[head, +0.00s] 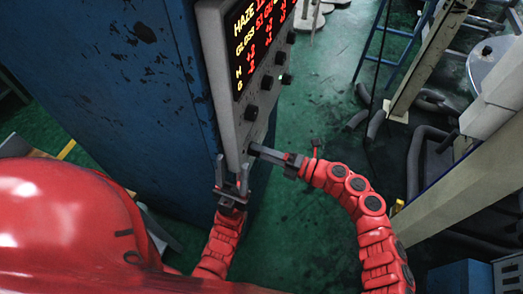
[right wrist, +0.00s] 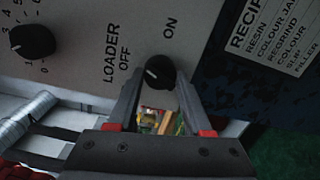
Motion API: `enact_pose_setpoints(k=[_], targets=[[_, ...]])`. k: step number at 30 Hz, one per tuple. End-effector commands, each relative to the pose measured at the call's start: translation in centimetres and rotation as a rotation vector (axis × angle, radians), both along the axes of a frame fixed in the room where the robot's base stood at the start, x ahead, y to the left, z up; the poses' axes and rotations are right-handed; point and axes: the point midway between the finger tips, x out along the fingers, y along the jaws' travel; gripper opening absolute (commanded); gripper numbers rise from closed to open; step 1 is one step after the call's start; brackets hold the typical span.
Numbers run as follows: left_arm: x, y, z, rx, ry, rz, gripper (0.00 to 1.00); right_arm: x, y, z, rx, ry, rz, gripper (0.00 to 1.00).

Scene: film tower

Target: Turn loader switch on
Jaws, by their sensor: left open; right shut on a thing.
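The grey control panel (head: 226,85) hangs on the side of a blue cabinet. The loader switch is a round black knob (right wrist: 160,70) in the right wrist view, with "OFF" printed on its left and "ON" on its upper right. Its white mark points left, toward the OFF side. My right gripper (right wrist: 159,82) has its two fingers around the knob. In the head view my right gripper (head: 258,151) reaches the panel's lower end from the right. My left gripper (head: 232,186) is open and empty just below the panel's lower edge.
Another black knob (right wrist: 32,41) with a number scale is at the left in the right wrist view. A recipe label (right wrist: 275,40) is to the right. The blue cabinet (head: 110,80) fills the head view's left. Hoses (head: 413,150) and beige posts (head: 430,55) stand right, beyond green floor.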

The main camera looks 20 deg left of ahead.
Motion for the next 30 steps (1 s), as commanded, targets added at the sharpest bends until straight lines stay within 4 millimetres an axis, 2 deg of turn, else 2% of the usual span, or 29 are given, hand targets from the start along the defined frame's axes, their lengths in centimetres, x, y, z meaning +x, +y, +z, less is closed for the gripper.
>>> enact_pose_setpoints(k=[30], targets=[[0.0, 0.0, 5.8, 0.0, 0.0, 0.0, 0.5, 0.4, -0.1, 0.6, 0.032, 0.938, -0.006, 0.0]])
